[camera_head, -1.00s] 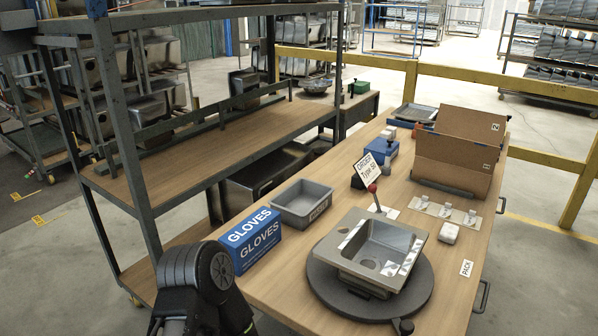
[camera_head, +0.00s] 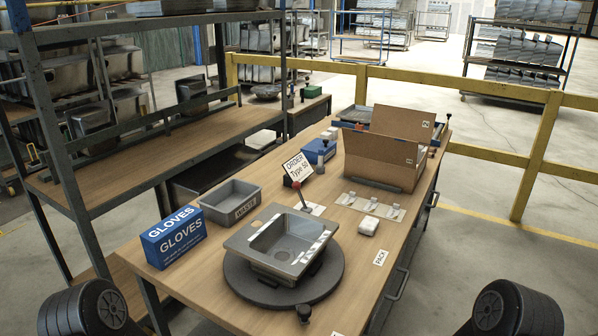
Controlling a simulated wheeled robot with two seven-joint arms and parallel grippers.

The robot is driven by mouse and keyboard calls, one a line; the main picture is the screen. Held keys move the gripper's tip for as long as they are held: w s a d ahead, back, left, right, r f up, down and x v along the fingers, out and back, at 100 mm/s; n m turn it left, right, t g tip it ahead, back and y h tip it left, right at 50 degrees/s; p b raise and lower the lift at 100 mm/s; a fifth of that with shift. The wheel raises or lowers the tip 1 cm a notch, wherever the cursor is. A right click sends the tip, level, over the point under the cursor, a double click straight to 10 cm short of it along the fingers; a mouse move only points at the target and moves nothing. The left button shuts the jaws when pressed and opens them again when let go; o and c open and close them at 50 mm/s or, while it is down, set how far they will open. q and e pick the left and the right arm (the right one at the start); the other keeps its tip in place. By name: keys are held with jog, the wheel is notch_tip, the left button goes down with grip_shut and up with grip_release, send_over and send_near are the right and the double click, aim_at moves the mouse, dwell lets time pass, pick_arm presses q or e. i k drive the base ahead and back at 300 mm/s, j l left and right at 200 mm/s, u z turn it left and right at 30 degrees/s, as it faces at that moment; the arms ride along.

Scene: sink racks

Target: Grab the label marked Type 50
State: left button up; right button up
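A white order card (camera_head: 297,168) reading "ORDER Type 50" stands tilted in a dark holder on the wooden table, behind the sink. A strip of several small pale labels or pieces (camera_head: 370,207) lies on the table right of the card; any print on it is too small to read. A steel sink (camera_head: 281,243) sits on a dark round turntable (camera_head: 240,278) near the table's front. Dark rounded parts of my two arms show at the bottom left and bottom right. Neither gripper's fingers are in view.
A blue gloves box (camera_head: 173,238) and a grey waste bin (camera_head: 231,202) stand on the table's left. An open cardboard box (camera_head: 380,158) stands farther back, with a white block (camera_head: 368,225) nearer. A metal shelf (camera_head: 150,140) borders the left side. A PACK label (camera_head: 381,257) lies near the right edge.

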aim_at(350, 199)
jog(key=i+j+z, duration=0.35)
jog(key=j+z, duration=0.15)
jog(key=j, duration=0.15)
jog(key=i+j+z, duration=0.25)
jog(key=j+z, duration=0.25)
jog(key=j, duration=0.25)
